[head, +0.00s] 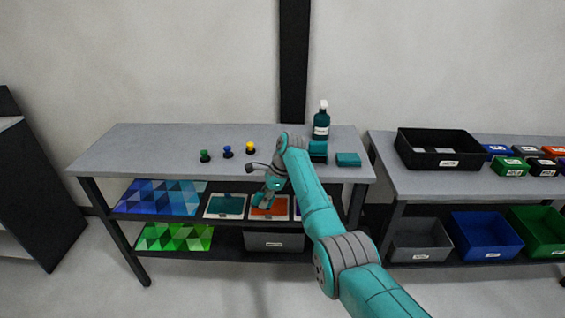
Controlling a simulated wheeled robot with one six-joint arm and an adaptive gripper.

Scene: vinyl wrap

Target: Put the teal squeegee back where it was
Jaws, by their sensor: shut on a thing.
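My arm reaches over the front edge of the left table. My gripper (269,189) is at its end, small and partly hidden among the wrist parts, in front of the upper shelf. It is shut on a small teal piece (260,199), which appears to be the teal squeegee, but its outline blends with my teal wrist. A teal block (348,159) lies on the tabletop at the right. Another teal item (318,149) beside it is partly covered by my arm.
The grey table (135,145) holds a dark teal bottle (321,123) and green (205,156), blue (227,152) and yellow (250,148) knobs. Patterned sheets (158,197) lie on the shelves. A black tray (438,149) and bins stand at right. The tabletop's left part is clear.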

